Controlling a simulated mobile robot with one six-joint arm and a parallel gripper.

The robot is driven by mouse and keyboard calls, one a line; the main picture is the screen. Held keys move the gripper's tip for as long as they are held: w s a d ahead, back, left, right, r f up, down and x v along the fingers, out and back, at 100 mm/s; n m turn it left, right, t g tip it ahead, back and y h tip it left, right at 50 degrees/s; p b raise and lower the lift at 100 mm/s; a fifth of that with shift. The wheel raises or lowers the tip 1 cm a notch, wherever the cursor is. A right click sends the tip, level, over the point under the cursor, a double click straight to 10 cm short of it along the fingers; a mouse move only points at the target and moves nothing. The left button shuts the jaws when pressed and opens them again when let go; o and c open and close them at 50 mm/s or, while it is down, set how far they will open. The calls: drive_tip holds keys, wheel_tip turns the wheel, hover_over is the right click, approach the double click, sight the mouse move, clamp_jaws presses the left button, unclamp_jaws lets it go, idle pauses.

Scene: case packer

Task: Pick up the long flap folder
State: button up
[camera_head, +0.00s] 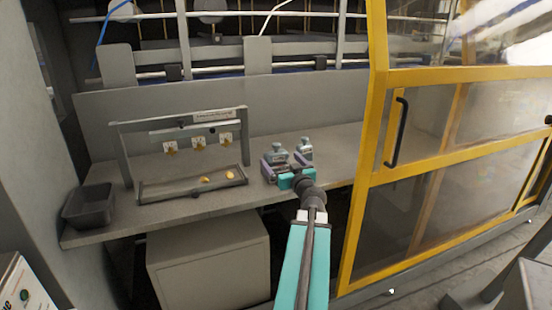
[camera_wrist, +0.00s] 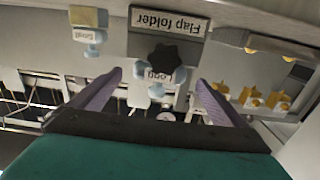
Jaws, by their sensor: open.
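The long flap folder (camera_head: 277,151) is a grey-blue piece standing on the grey bench. In the wrist view, which is upside down, its label reads "Long" (camera_wrist: 155,75), with a dark star-shaped knob above it in the picture. My gripper (camera_head: 283,163) is open, its two purple fingers on either side of the long folder. In the wrist view the gripper (camera_wrist: 158,78) shows a gap to each side of it; I cannot tell whether either finger touches. The small flap folder (camera_head: 305,147) stands to the right; its label reads "Small" (camera_wrist: 88,36).
Left on the bench are a shallow tray (camera_head: 152,198) with yellow pieces, a frame (camera_head: 122,155) with yellow-and-white hanging parts, and a dark bin (camera_head: 88,208). A yellow-framed door (camera_head: 372,150) stands close on the right.

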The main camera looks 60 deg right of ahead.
sight(279, 158)
drive_tip(key=shift+w+d, duration=0.2)
drive_tip(key=shift+d, duration=0.05)
drive_tip(key=shift+p+x, duration=1)
drive_tip(key=shift+x, duration=0.95)
drive_tip(key=shift+w+d, duration=0.3)
drive_tip(key=shift+w, duration=0.2)
drive_tip(key=c, duration=1.5)
